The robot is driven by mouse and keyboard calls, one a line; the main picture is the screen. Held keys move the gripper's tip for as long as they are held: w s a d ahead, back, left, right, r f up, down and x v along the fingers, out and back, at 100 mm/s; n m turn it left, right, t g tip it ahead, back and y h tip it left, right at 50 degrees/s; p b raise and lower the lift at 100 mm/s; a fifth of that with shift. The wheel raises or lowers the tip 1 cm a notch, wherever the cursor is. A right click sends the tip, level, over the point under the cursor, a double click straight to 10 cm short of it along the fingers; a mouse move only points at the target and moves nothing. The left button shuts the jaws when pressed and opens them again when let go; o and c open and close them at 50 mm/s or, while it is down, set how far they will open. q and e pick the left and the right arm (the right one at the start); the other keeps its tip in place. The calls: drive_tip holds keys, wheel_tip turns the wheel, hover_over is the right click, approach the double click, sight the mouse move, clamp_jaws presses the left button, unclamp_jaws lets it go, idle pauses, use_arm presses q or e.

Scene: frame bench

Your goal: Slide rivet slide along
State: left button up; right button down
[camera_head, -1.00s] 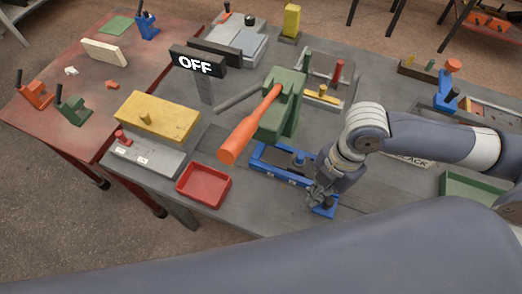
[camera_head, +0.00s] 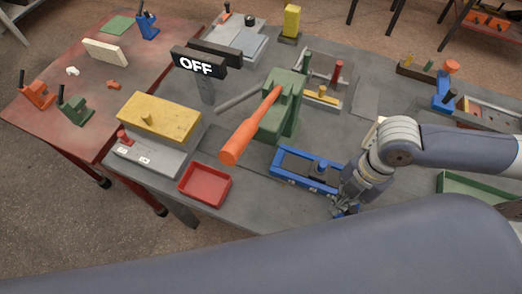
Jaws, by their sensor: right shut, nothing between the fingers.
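My right gripper (camera_head: 342,208) is low at the right front end of the slide. Its fingers are shut with nothing between them. The gripper and wrist hide that end of the slide, and I cannot tell whether they touch it. My left gripper is not in view.
The green press (camera_head: 282,115) with its orange lever (camera_head: 250,128) stands just behind the slide. A red tray (camera_head: 204,184) is to the left, near the front edge. A green tray (camera_head: 465,190) is at the right.

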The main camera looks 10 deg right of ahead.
drive_tip(key=shift+s+d+r+p, duration=0.1)
drive_tip(key=shift+s+d+p, duration=0.25)
drive_tip(key=shift+s+d, duration=0.4)
drive_tip(key=shift+s+d+f+p, duration=0.1)
drive_tip(key=shift+s+d+p, duration=0.3)
drive_tip(key=shift+d, duration=0.55)
drive_tip(key=shift+s+d+r+p, duration=0.1)
drive_tip(key=shift+s+d+p, duration=0.2)
drive_tip(key=shift+s+d, duration=0.45)
drive_tip(key=shift+s+d+p, duration=0.4)
drive_tip(key=shift+d, duration=0.3)
drive_tip(key=shift+s+d+p, duration=0.35)
drive_tip(key=shift+d, duration=0.35)
drive_tip(key=shift+s+d+p, duration=0.75)
drive_tip(key=shift+d+p, duration=0.1)
drive_tip(key=shift+d, duration=0.25)
drive_tip(key=shift+s+d+p, duration=0.7)
drive_tip(key=shift+d+p, duration=0.1)
drive_tip(key=shift+d, duration=0.3)
drive_tip(key=shift+s+d+p, duration=0.75)
drive_tip(key=shift+d+p, duration=0.1)
drive_tip(key=shift+d, duration=0.25)
drive_tip(key=shift+a, duration=0.1)
drive_tip(key=shift+w+a, duration=0.4)
drive_tip(key=shift+a, duration=0.1)
